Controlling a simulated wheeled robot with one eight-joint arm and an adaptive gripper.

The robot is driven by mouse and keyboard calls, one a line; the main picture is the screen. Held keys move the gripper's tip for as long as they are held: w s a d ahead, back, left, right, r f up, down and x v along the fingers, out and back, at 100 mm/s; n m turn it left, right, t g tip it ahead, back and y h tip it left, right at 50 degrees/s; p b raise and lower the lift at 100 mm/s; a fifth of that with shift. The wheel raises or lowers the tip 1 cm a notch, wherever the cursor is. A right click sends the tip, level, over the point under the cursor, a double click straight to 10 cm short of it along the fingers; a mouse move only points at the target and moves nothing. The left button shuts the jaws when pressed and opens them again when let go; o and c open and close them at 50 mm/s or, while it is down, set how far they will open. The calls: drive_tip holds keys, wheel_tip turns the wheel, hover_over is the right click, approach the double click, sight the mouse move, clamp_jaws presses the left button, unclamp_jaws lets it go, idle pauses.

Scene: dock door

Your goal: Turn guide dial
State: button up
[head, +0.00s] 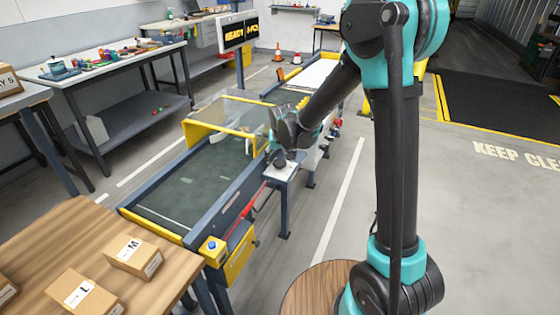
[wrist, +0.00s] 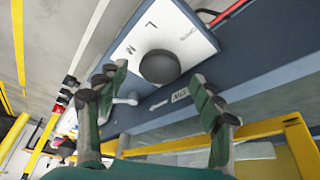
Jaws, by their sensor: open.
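The guide dial is a dark round knob (wrist: 160,67) on a white panel (wrist: 185,35) marked with letters, including L and M, in the wrist view. In the head view the white panel (head: 280,173) stands beside the conveyor, with the dark knob (head: 281,163) partly covered by my gripper (head: 279,153). In the wrist view my gripper (wrist: 158,78) is open, one green-padded finger on each side of the knob's near edge. Nothing is between the fingers that I can see held. I cannot tell whether a finger touches the knob.
The conveyor (head: 190,185) has yellow guards and a clear cover (head: 235,113) close to my gripper. Boxes marked M (head: 133,257) and L (head: 82,294) lie on the wooden table.

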drive_tip(key=shift+x, duration=0.75)
drive_tip(key=c, duration=1.1)
drive_tip(key=shift+c, duration=0.3)
